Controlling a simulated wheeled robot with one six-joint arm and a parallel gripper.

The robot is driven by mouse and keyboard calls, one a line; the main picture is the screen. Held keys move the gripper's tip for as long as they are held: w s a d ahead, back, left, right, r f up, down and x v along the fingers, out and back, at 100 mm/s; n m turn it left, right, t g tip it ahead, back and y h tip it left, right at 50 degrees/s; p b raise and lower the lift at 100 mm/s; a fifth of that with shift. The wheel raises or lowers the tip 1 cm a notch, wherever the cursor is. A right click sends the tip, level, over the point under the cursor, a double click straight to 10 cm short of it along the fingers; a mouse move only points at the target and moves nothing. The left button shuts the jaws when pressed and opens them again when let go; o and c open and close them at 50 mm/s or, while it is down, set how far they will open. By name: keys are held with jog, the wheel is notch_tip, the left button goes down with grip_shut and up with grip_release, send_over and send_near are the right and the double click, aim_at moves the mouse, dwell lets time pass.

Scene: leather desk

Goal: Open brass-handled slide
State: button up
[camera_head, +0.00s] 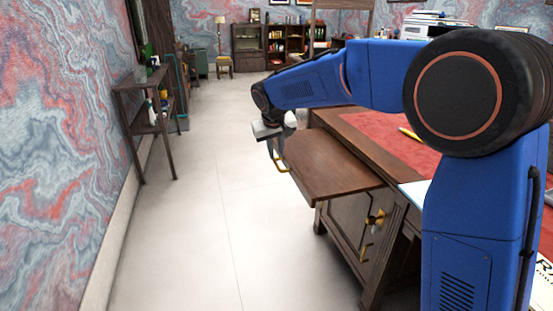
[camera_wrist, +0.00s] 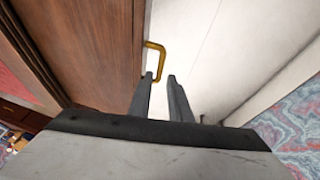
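The brown wooden slide (camera_head: 325,168) stands well out from the desk's side in the head view. Its brass handle (camera_head: 281,163) is on the outer edge. My gripper (camera_head: 275,146) is at that edge, by the handle; its fingers are small and partly hard to make out there. In the wrist view the two fingers (camera_wrist: 160,78) are apart, with a gap between them. The brass handle (camera_wrist: 162,57) lies just beyond the tips, and its near end appears between them. I cannot tell whether a finger touches it. The slide's top (camera_wrist: 85,50) fills the left.
The desk (camera_head: 375,140) has a red top and a cabinet door with brass fittings (camera_head: 375,219) below the slide. A dark shelf stand (camera_head: 150,127) is by the marbled wall at left. The pale floor (camera_head: 215,215) between is clear.

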jog(key=v, duration=1.1)
jog(key=shift+r, duration=0.25)
jog(key=shift+s, duration=0.1)
jog(key=s+d+f+m, duration=0.1)
jog(key=s+d+m, duration=0.1)
jog(key=s+d, duration=1.8)
jog(key=s+d+f+m, duration=0.1)
jog(key=s+d+f, duration=0.5)
jog(key=s, duration=0.4)
jog(key=s+d+f+m, duration=0.1)
jog(key=s+d+f, duration=0.5)
jog(key=s, duration=0.4)
jog(key=shift+f, duration=0.6)
